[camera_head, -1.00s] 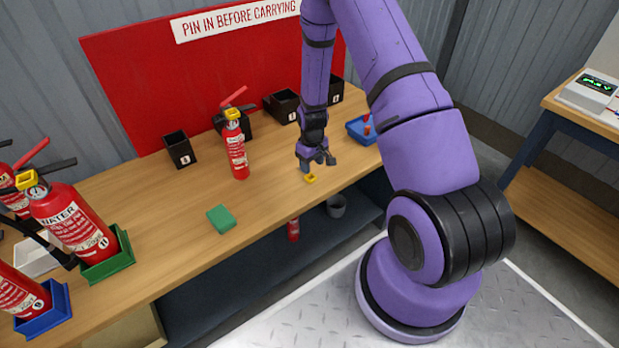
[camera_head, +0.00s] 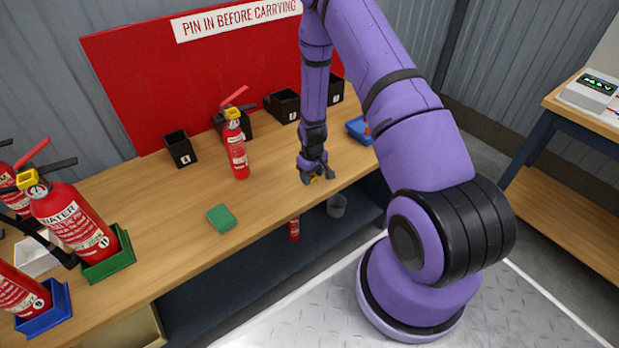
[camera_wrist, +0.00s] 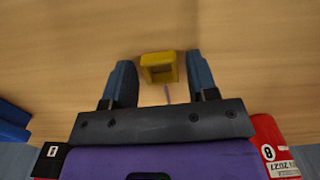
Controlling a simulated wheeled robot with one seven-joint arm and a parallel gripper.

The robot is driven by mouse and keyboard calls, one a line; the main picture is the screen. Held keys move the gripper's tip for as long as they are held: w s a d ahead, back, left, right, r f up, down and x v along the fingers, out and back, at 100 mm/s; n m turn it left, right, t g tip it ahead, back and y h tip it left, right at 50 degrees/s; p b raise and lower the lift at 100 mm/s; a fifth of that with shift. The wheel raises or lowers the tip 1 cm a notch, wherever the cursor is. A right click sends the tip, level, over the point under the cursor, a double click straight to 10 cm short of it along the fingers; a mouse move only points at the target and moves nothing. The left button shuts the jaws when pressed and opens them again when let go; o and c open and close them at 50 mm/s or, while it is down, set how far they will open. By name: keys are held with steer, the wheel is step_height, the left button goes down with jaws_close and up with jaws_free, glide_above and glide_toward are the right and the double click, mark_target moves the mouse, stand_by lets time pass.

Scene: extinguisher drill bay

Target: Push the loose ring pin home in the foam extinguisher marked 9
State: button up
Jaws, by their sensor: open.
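A yellow ring pin (camera_head: 319,178) lies on the bench, with a square yellow grip and a thin shank in the wrist view (camera_wrist: 159,67). My gripper (camera_head: 317,177) is low over it, its open fingers on either side with a gap at each in the wrist view (camera_wrist: 161,78). A small red extinguisher (camera_head: 237,155) stands upright left of my gripper; a red one marked 8 (camera_wrist: 272,150) shows at the wrist view's lower right.
A water extinguisher marked 11 (camera_head: 72,222) stands in a green tray (camera_head: 108,264) at left. A green block (camera_head: 221,218) lies on the bench. Black bins (camera_head: 180,149) line the back, and a blue tray (camera_head: 358,130) is at right. Bare bench lies left of my gripper.

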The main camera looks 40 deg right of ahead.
steer(key=c, duration=0.9)
steer(key=shift+r, duration=0.1)
steer(key=shift+r, duration=1.4)
steer(key=shift+a, duration=0.1)
